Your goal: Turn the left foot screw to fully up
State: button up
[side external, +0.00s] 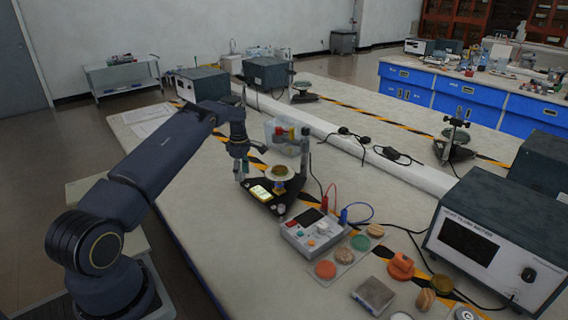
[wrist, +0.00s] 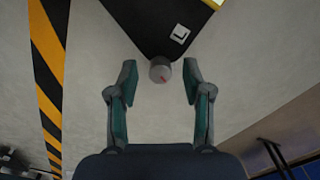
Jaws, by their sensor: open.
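The left foot screw (wrist: 159,70) is a small grey knob with a red mark on top, in the wrist view. It sits at the corner of the black base plate (wrist: 150,25), beside a white label with an L (wrist: 180,35). My gripper (wrist: 159,81) is open, with one finger on each side of the knob and a gap to both. In the side view my gripper (side external: 241,176) points down at the left end of the black base (side external: 262,205). I cannot make out the left screw there.
The base carries a round dish (side external: 280,173) and a lit yellow display (side external: 260,193). A clear bin (side external: 285,143) stands behind. A grey control box (side external: 311,233) with red and blue leads stands to the right. The bench left of the base is bare.

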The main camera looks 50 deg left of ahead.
notch_tip(320, 180, up, 12)
dwell(0.5)
